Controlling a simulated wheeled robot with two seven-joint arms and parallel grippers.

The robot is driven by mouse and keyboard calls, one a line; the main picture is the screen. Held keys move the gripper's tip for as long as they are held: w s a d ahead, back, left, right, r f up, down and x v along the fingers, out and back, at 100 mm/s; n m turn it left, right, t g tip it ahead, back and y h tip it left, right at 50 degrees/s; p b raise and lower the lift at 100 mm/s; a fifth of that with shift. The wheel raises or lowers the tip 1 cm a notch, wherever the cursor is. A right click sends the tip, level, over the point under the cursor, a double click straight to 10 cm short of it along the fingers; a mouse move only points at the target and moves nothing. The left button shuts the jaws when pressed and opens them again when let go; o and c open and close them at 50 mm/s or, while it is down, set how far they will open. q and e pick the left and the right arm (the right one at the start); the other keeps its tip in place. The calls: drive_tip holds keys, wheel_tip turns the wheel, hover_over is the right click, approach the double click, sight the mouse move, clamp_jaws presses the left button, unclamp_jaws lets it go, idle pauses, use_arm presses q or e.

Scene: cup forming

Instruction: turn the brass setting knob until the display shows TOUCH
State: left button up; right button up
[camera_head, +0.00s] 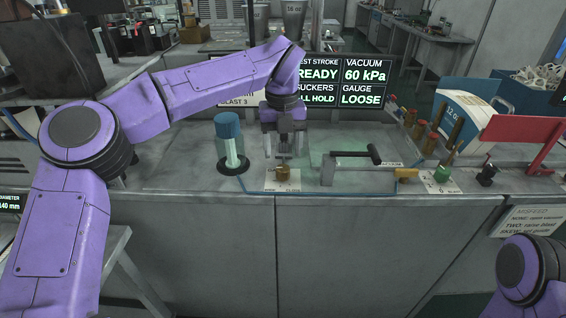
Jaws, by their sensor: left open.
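The brass setting knob (283,173) stands on a pale plate at the front of the grey bench. My left gripper (284,154) points down just above the knob, open, its fingertips close to the knob's top. I cannot tell whether they touch it. The black display (362,82) behind reads GAUGE LOOSE and VACUUM 60 kPa. Its left part is covered by my left arm; READY and part of HOLD show there. Only a piece of my right arm shows at the lower right; its gripper is out of view.
A blue-capped cylinder (228,127) stands left of the knob. A black-handled lever (350,156) and a second brass piece (405,174) stand to the right. Farther right are a green knob (442,173), a cup-printed panel (463,112) and a red bracket (520,130).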

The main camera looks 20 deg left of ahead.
sight(283, 168)
use_arm(q)
drive_tip(key=f, duration=0.5)
drive_tip(key=shift+w+f, duration=0.2)
drive_tip(key=shift+w, duration=0.15)
drive_tip(key=shift+s+f, duration=0.1)
drive_tip(key=shift+f, duration=0.25)
drive_tip(key=shift+s, duration=0.1)
drive_tip(key=c, duration=1)
drive_tip(key=shift+p, duration=0.3)
drive_tip(key=shift+c, duration=0.2)
